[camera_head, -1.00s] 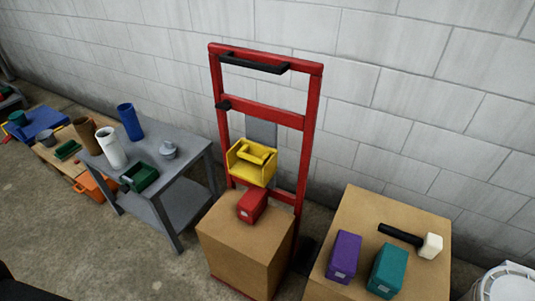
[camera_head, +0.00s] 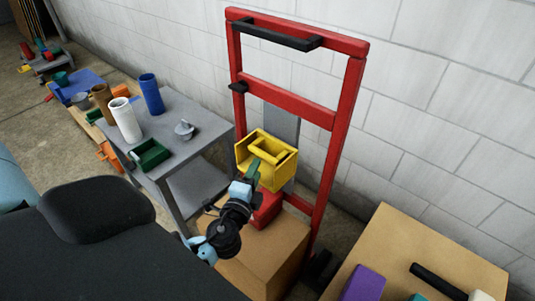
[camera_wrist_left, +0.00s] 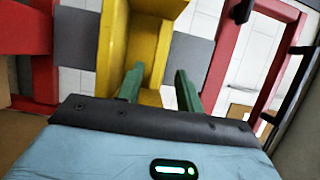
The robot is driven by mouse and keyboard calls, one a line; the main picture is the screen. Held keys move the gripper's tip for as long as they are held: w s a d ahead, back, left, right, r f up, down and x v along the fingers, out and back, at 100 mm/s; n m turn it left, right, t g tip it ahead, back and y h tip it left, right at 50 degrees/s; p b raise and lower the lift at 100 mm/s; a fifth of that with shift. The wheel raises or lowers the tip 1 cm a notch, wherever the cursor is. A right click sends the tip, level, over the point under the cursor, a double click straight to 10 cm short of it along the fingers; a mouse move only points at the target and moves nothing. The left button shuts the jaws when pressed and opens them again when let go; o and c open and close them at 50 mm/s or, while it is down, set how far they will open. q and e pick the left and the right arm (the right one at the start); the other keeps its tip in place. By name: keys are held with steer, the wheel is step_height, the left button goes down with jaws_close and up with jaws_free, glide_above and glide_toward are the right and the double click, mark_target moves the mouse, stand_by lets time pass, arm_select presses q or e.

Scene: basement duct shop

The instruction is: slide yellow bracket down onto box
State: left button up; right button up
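The yellow bracket (camera_head: 280,176) sits on the grey upright of the red frame (camera_head: 345,130), above a small red box (camera_head: 268,210). The red box rests on a large cardboard box (camera_head: 275,250) and is partly hidden by my left arm and gripper. My left gripper (camera_head: 254,167) is at the front of the bracket. In the left wrist view, its two green fingers (camera_wrist_left: 159,74) are apart, with the yellow bracket (camera_wrist_left: 155,12) right in front of them. I cannot tell whether they touch it. My right gripper is not in view.
A grey table (camera_head: 195,118) with cups and a green tray (camera_head: 149,155) stands left of the frame. Another cardboard box (camera_head: 425,250) at right holds a purple box (camera_head: 363,284) and a mallet (camera_head: 437,281). The block wall is close behind.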

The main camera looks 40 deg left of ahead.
mark_target(262, 157)
arm_select(q)
steer(key=x, duration=0.7)
steer(key=shift+w+f+p, duration=0.1)
steer(key=shift+w+p, duration=0.1)
steer(key=shift+p, duration=0.15)
steer(key=shift+c, duration=0.2)
jaws_close()
